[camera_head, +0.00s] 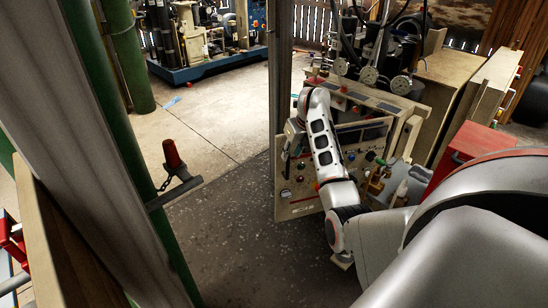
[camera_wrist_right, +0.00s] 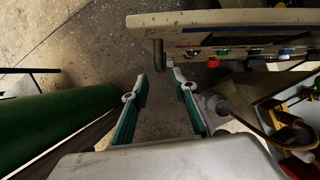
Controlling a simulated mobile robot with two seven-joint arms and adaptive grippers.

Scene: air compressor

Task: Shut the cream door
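The cream door (camera_head: 297,211) is a panel with buttons and gauges on the cabinet right of centre in the head view. In the right wrist view, a cream panel edge (camera_wrist_right: 225,18) runs across the top right, with coloured buttons along it and a dark handle-like part (camera_wrist_right: 158,55) at its left end. How far the door stands open is hard to tell. My right gripper (camera_head: 289,150) is at the panel's left side, partly hidden by my arm. In the wrist view, its two teal-padded fingers (camera_wrist_right: 160,92) are apart and empty, just below the handle-like part. My left gripper is out of view.
A green pipe (camera_head: 128,45) and a grey post (camera_head: 85,130) stand at left, with a red lamp on a bracket (camera_head: 174,158) beside them. A red box (camera_head: 462,155) is at right. Floor left of the cabinet (camera_head: 225,215) is clear. Hoses and fittings (camera_wrist_right: 285,130) lie right of the gripper.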

